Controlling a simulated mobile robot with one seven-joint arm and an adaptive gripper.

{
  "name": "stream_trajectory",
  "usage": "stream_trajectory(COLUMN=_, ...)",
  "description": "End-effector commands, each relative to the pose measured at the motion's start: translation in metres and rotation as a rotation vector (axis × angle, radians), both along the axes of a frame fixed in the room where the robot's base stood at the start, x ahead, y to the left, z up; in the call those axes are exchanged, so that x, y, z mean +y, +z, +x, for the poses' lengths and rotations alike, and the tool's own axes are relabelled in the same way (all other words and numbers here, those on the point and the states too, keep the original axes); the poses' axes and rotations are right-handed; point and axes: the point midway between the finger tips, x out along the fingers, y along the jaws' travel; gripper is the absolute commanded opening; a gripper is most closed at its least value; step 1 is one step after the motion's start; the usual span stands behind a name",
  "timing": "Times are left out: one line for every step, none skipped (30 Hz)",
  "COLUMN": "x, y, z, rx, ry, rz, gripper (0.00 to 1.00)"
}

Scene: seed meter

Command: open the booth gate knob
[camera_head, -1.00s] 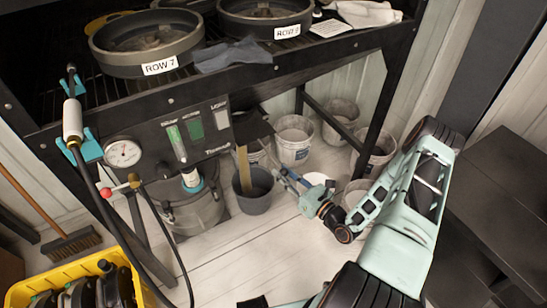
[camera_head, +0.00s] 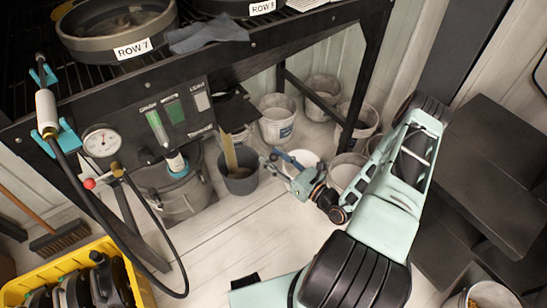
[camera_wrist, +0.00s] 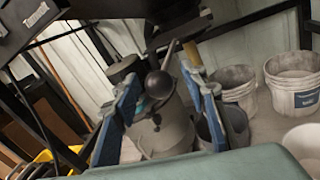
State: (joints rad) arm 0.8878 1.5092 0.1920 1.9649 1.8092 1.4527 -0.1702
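A dark ball knob (camera_wrist: 159,85) on a thin metal rod shows in the wrist view, between my fingers in the picture. It looks apart from both fingers, but the depth is hard to judge. I cannot pick this knob out in the head view. My gripper (camera_wrist: 161,74) is open and empty, with a blue finger on each side. In the head view my gripper (camera_head: 278,163) is low in front of the bench, right of a dark bucket. A small red knob (camera_head: 89,183) sits on a valve below the round gauge (camera_head: 102,142).
The black bench (camera_head: 300,40) holds round pans and a labelled panel (camera_head: 176,117). Under it stand a grey canister (camera_head: 178,188), a dark bucket (camera_head: 239,182) with a wooden stick, and several pale buckets (camera_head: 277,124). A yellow crate (camera_head: 68,262) is at lower left.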

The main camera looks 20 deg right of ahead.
Motion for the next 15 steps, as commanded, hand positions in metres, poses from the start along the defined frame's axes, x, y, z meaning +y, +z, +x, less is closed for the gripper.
stream_trajectory(x=0.000, y=0.003, z=0.000, rx=-0.001, ry=0.000, rz=0.000, gripper=0.40)
stream_trajectory(x=0.000, y=0.005, z=0.000, rx=-0.001, ry=0.000, rz=0.000, gripper=0.40)
stream_trajectory(x=-0.001, y=0.008, z=0.001, rx=-0.002, ry=0.000, rz=-0.001, gripper=0.40)
stream_trajectory(x=-0.001, y=0.011, z=0.001, rx=-0.002, ry=0.000, rz=-0.001, gripper=0.40)
stream_trajectory(x=-0.001, y=0.015, z=0.000, rx=-0.001, ry=0.000, rz=0.000, gripper=0.40)
stream_trajectory(x=-0.001, y=0.021, z=0.001, rx=-0.002, ry=0.000, rz=-0.001, gripper=0.40)
stream_trajectory(x=-0.001, y=0.026, z=0.000, rx=-0.002, ry=0.000, rz=-0.001, gripper=0.40)
stream_trajectory(x=0.000, y=0.031, z=0.000, rx=-0.002, ry=0.000, rz=-0.001, gripper=0.40)
stream_trajectory(x=-0.001, y=0.038, z=0.001, rx=-0.003, ry=0.000, rz=-0.002, gripper=0.40)
stream_trajectory(x=-0.001, y=0.044, z=0.000, rx=-0.003, ry=0.000, rz=-0.001, gripper=0.40)
stream_trajectory(x=-0.001, y=0.049, z=0.001, rx=-0.003, ry=0.000, rz=-0.002, gripper=0.40)
stream_trajectory(x=-0.001, y=0.055, z=0.000, rx=-0.002, ry=0.000, rz=-0.001, gripper=0.40)
stream_trajectory(x=-0.001, y=0.060, z=0.000, rx=-0.002, ry=0.000, rz=-0.002, gripper=0.40)
stream_trajectory(x=-0.001, y=0.065, z=0.000, rx=-0.002, ry=0.000, rz=-0.001, gripper=0.40)
stream_trajectory(x=-0.001, y=0.071, z=0.000, rx=-0.002, ry=0.000, rz=-0.002, gripper=0.40)
